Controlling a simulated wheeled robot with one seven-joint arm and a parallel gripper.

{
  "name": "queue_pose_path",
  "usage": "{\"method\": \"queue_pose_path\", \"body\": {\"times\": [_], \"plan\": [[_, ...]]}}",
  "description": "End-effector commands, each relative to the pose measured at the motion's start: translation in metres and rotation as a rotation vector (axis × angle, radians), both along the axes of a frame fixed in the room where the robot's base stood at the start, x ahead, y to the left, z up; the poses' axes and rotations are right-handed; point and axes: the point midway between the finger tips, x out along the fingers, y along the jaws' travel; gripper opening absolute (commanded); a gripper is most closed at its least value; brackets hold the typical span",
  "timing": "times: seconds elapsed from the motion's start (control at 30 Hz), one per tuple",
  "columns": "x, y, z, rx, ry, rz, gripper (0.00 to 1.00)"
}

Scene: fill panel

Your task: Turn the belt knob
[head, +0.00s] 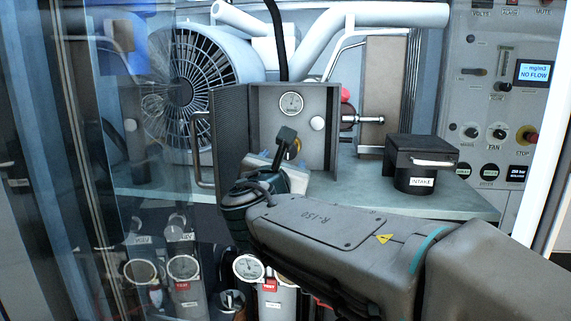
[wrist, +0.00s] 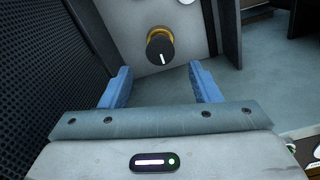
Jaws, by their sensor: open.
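A black knob with a white pointer line and a yellow-orange ring (wrist: 160,47) sits on a light panel in the wrist view. No label on it is readable. In the head view only a yellow bit of it (head: 297,145) shows behind my wrist, on the grey box's inner panel. My gripper (wrist: 162,84) is open and empty, with blue fingers apart. The knob lies beyond the fingertips, roughly centred between them and not touching.
The grey box (head: 331,112) has side walls close around my gripper; a perforated wall (wrist: 35,60) stands at left. A gauge (head: 291,103) and white knob (head: 317,123) are on its panel. A black INTAKE box (head: 421,158) stands right on the bench (head: 462,200). Glass stands left.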

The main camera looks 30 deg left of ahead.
Motion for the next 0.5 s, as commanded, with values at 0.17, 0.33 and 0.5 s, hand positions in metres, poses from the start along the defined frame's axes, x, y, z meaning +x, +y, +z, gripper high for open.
{"method": "queue_pose_path", "body": {"times": [0.17,0.33,0.5], "plan": [[-0.040,-0.013,-0.002,0.002,-0.002,0.001,0.56],[-0.064,-0.021,-0.001,0.001,-0.001,0.000,0.56],[-0.075,-0.024,-0.001,0.000,0.000,0.000,0.56]]}}
